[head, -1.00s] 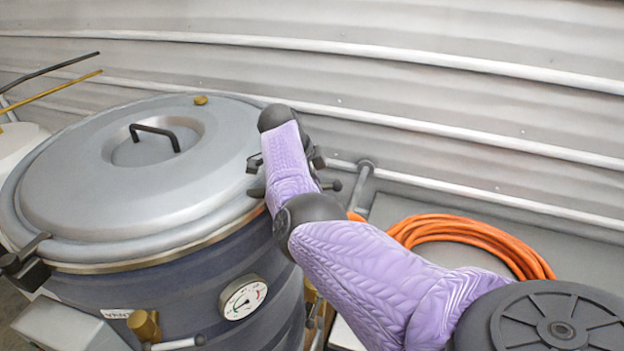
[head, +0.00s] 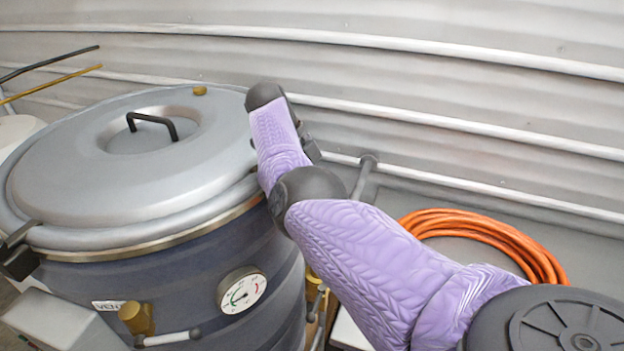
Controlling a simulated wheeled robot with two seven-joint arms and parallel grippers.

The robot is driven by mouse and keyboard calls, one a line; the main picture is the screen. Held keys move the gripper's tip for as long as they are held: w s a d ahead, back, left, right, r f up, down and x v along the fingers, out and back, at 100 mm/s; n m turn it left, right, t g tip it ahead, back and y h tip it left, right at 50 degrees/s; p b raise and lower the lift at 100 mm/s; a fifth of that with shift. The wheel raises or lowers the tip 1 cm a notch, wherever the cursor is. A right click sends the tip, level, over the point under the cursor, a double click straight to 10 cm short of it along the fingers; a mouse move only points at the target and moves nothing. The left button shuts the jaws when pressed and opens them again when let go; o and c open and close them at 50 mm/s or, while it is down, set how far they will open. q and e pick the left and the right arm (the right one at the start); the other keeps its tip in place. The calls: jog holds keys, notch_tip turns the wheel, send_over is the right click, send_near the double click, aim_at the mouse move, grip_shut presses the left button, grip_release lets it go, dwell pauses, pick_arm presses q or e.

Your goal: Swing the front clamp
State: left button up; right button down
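A large drum-shaped hopper (head: 90,275) with a domed grey lid (head: 75,185) stands at the left, and the lid sits on its rim. A dark clamp (head: 18,262) with a short grey bar is on the rim at the left edge of the view. My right arm reaches in from the lower right, its wrist at the right side of the lid rim. A dark piece (head: 308,146) shows beside the wrist; I cannot tell whether it is gripper or clamp. My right gripper's fingers are hidden behind the arm. My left gripper is out of view.
A black handle (head: 152,122) tops the lid. A pressure gauge (head: 242,290) and a brass valve (head: 136,318) are on the hopper's front. A grey bar with a knob (head: 368,162) stands behind my arm. An orange hose coil (head: 490,232) lies at right, before the ribbed wall.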

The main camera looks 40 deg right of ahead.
dwell(0.4)
jog(key=c, duration=0.6)
grip_release()
jog(key=shift+a, duration=0.1)
notch_tip(320, 180, up, 3)
jog(key=shift+r, duration=0.1)
notch_tip(320, 180, up, 7)
jog(key=shift+f+p, duration=0.1)
jog(key=shift+p, duration=1.05)
